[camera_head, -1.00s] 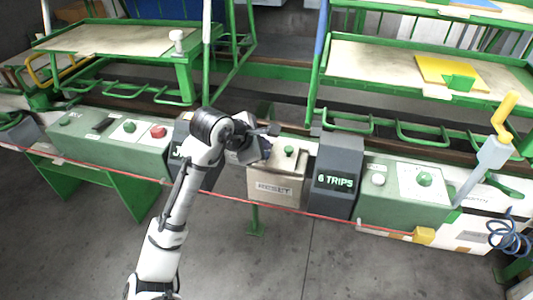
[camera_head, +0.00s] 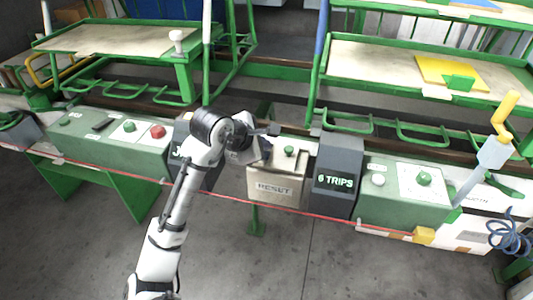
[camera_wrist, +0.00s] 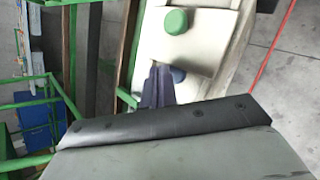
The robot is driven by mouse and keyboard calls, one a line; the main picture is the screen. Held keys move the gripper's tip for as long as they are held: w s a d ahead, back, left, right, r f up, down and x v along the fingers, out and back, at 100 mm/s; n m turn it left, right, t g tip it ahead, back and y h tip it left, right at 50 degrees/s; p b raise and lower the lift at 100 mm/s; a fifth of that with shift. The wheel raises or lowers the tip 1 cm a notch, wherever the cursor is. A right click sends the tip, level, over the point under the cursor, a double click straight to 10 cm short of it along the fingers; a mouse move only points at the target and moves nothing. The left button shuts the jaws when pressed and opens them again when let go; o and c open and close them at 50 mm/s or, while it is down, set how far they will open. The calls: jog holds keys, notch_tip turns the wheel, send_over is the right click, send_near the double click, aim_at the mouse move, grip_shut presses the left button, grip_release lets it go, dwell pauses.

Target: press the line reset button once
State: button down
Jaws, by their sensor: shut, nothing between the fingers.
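The reset box (camera_head: 276,189) is a beige box with a "RESET" label on its front, left of the dark "6 TRIPS" display. A green button (camera_head: 289,151) sits on its top face. The green button also shows in the wrist view (camera_wrist: 176,22), near the top middle. My gripper (camera_head: 267,152) is just left of the button, its dark fingers pointing down toward the box top. In the wrist view my gripper (camera_wrist: 158,72) is shut and empty, apart from the button in the picture.
The "6 TRIPS" display (camera_head: 336,175) stands close on the right. A left panel (camera_head: 110,140) carries a red button (camera_head: 158,132) and a green one (camera_head: 129,126). A right panel (camera_head: 400,195) has another green button (camera_head: 424,179). A red cord (camera_head: 300,211) runs along the front.

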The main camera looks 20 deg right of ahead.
jog(key=shift+f, duration=0.1)
jog(key=shift+f, duration=0.35)
jog(key=shift+s+f, duration=0.15)
jog(key=shift+f, duration=0.7)
dwell(1.1)
jog(key=shift+r+p, duration=0.75)
jog(key=shift+p, duration=0.4)
jog(key=shift+w, duration=0.2)
jog(key=shift+r, duration=0.15)
notch_tip(320, 180, up, 5)
jog(key=p, duration=0.6)
